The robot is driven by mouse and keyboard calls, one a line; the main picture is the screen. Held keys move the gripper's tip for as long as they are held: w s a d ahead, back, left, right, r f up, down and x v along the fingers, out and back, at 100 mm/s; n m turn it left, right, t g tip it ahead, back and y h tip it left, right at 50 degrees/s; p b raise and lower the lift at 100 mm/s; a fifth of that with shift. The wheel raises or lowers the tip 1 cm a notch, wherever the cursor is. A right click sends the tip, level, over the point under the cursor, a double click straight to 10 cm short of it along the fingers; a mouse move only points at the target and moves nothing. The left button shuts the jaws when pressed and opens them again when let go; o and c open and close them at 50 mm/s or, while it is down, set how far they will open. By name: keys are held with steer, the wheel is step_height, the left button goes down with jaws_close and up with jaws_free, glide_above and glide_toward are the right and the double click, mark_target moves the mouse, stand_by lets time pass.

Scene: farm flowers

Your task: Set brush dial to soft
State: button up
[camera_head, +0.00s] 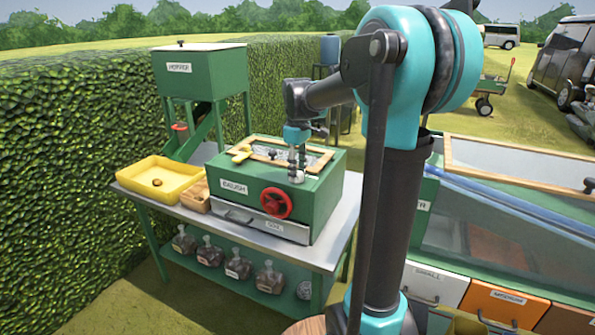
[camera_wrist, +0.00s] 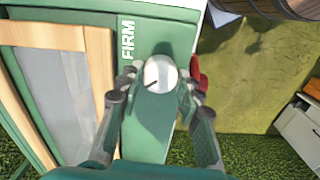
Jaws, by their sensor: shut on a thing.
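The brush dial is a small pale round knob (camera_wrist: 161,72) on top of the green machine (camera_head: 325,188). In the wrist view, a dark pointer line on it runs toward the lower left. The word FIRM is printed to the dial's upper left; a soft mark is not visible. My gripper (camera_wrist: 162,82) has a finger on each side of the dial and is shut on it. In the head view my gripper (camera_head: 297,168) points down at the machine's top near its front right, and the dial is small there beneath the fingertips.
A red handwheel (camera_head: 275,203) is on the machine's front, above a grey drawer (camera_head: 267,225). A wooden-framed window lies left of the dial in the wrist view (camera_wrist: 60,90). A yellow tray (camera_head: 157,183) and green hopper (camera_head: 200,73) stand left. A sorting unit (camera_head: 500,220) stands right.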

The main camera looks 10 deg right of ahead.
steer(key=shift+n, duration=0.6)
steer(key=o, duration=1.2)
steer(key=shift+c, duration=0.2)
step_height(320, 180, up, 12)
